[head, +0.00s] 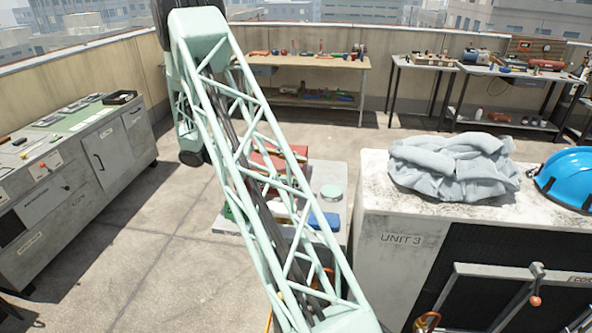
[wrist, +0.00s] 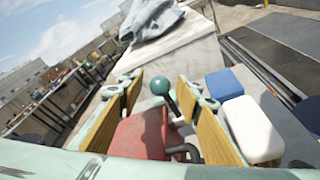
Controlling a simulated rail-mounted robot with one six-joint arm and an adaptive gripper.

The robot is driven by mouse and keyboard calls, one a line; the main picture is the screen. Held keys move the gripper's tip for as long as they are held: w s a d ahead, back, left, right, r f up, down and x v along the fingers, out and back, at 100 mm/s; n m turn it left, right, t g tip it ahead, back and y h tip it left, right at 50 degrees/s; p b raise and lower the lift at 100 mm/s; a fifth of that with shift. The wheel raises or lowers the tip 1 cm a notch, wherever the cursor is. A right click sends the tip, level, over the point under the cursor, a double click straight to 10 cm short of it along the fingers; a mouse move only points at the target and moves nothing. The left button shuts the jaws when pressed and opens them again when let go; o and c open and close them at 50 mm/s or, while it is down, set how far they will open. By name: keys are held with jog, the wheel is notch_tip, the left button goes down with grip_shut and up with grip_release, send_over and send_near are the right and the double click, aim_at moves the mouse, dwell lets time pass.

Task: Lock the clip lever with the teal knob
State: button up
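The teal knob (wrist: 160,85) is a round ball on a short dark stem in the middle of the wrist view. It shows between the two yellow-padded fingers of my gripper (wrist: 159,98), apart from both in the picture; its depth relative to the fingertips is unclear. My gripper is open and empty. Below the knob is a red body (wrist: 139,137) with a dark looped piece at its right side. The clip itself is not clear to see. In the head view my arm crosses the middle and hides much of the red case (head: 297,152); my gripper and the knob cannot be made out there.
A blue block (wrist: 223,85) and a white block (wrist: 252,130) lie right of my fingers. UNIT 3 (head: 405,240) stands at the right with a grey cloth (head: 455,167), a blue helmet (head: 568,178) and an orange-knobbed lever (head: 535,299). A workbench (head: 85,150) stands left; open floor lies between.

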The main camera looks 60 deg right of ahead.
jog(key=shift+v, duration=5.95)
jog(key=shift+r, duration=0.1)
jog(key=shift+a+r, duration=0.4)
jog(key=shift+r, duration=0.05)
jog(key=s+a+r+t+y, duration=0.2)
jog(key=s+a+r+t, duration=0.25)
jog(key=a+r, duration=0.5)
jog(key=s+a+r+t+y, duration=0.25)
jog(key=s+a+r, duration=0.35)
jog(key=a, duration=0.6)
jog(key=s+a+r+t+y, duration=0.2)
jog(key=s+a+t, duration=0.3)
jog(key=s+a, duration=0.3)
jog(key=s+a+r+t+y, duration=0.2)
jog(key=s+a+t, duration=0.2)
jog(key=s+a, duration=0.5)
jog(key=shift+s+a+r+n+t, duration=0.15)
jog(key=shift+s+a+n+t, duration=0.2)
jog(key=shift+a, duration=2.05)
